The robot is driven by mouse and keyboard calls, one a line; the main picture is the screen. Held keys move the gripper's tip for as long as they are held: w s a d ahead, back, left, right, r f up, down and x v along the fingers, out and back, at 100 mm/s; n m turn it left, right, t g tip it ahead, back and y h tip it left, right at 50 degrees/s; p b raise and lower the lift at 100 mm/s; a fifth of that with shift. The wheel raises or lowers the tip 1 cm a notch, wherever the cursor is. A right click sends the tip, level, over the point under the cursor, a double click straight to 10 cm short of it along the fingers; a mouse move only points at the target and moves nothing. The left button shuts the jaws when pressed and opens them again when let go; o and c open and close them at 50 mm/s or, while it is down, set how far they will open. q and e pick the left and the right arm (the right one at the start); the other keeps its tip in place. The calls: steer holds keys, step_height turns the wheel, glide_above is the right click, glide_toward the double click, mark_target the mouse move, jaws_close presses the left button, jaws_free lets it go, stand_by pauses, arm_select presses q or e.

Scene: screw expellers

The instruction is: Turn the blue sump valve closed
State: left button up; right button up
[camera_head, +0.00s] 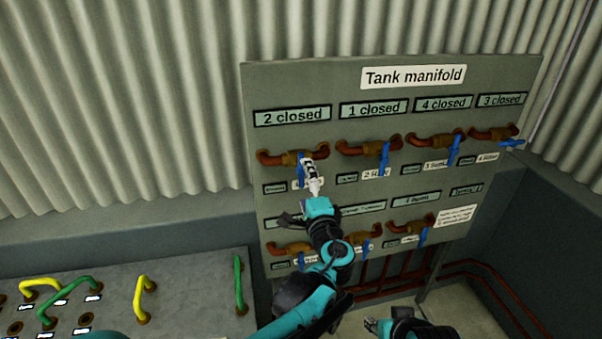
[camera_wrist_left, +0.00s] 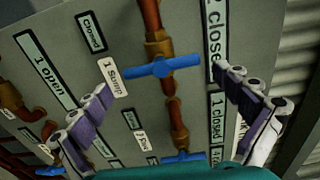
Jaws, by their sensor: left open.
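The tank manifold (camera_head: 350,85) is an upright grey panel with copper pipes, brass valves and blue lever handles. The blue sump valve handle (camera_wrist_left: 162,66) beside the "1 Sump" label (camera_wrist_left: 113,73) lies across its pipe. In the head view this handle (camera_head: 301,172) is at the upper left, under the "2 closed" display, partly covered by my left gripper (camera_head: 309,168). In the wrist view the left gripper (camera_wrist_left: 166,82) is open, with its fingers on either side of the handle; contact cannot be told. Part of my right arm shows at the bottom edge; its jaws are unclear.
Other blue handles (camera_head: 384,158) stand to the right, and a lower valve row (camera_head: 300,250) sits beneath. The far-right top handle (camera_head: 512,143) lies nearly level. A grey bench (camera_head: 190,280) with green and yellow loops stands at the left. Red pipes (camera_head: 480,265) run below the panel.

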arm_select(q)
steer(key=v, duration=0.5)
steer(key=shift+s+d, duration=0.1)
steer(key=shift+s, duration=0.3)
steer(key=s+a+f+n+g+b, duration=0.1)
steer(key=s+a+f+n+g, duration=0.1)
steer(key=a+f, duration=0.3)
steer(key=s+a+f+n+g+y+b, duration=0.1)
steer(key=s+a+f+n+g, duration=0.15)
steer(key=a, duration=0.45)
steer(key=s+a+f+n+g+b, duration=0.1)
steer(key=s+a+f+n+g, duration=0.15)
steer(key=a, duration=0.35)
steer(key=s+a+f+n+g+h+b, duration=0.2)
steer(key=s+f+n+h, duration=0.3)
steer(key=s+f+n, duration=0.3)
steer(key=s+f+g, duration=0.1)
steer(key=s+f, duration=0.2)
steer(key=s, duration=0.3)
steer(key=shift+s+f+n, duration=0.3)
steer(key=shift+s, duration=0.1)
